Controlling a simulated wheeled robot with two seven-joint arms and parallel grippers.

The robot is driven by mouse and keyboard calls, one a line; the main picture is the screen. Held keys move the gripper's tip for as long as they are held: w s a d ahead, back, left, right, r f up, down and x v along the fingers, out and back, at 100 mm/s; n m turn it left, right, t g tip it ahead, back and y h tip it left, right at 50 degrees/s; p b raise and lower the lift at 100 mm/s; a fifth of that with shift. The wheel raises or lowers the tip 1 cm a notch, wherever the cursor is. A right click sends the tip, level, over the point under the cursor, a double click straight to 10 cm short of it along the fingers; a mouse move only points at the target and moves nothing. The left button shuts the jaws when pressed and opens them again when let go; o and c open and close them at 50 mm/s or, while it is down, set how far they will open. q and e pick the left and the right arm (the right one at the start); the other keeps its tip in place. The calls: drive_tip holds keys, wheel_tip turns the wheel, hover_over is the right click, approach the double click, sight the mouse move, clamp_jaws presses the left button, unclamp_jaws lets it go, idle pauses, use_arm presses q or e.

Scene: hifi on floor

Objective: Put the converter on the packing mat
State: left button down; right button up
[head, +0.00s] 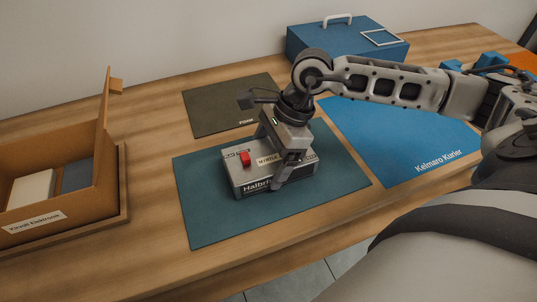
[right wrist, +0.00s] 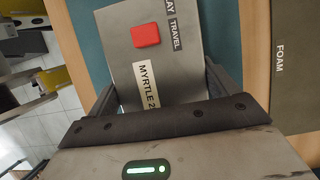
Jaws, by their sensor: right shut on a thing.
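The converter is most likely the silver-grey box (head: 238,179) with a red button, a "MYRTLE" label and dark lettering starting "Halbri". It sits level on or just over the teal mat (head: 205,222); I cannot tell if it touches. My right gripper (head: 290,166) comes down on its right part, shut on it. In the right wrist view the box (right wrist: 150,65) lies between the two fingers, its near end hidden by the gripper. No mat is marked as the packing mat; the teal one shows no readable label. My left gripper is not in view.
An olive mat (head: 215,105) marked "FOAM" lies behind, and a blue mat (head: 400,145) marked "Kelmaro Kurier" lies to the right. A blue case (head: 305,45) with a handle stands at the back. An open cardboard box (head: 85,205) stands at the left on the wooden table (head: 150,250).

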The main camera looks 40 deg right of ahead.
drive_tip(key=shift+f, duration=0.1)
drive_tip(key=o, duration=1.5)
drive_tip(key=v, duration=1.2)
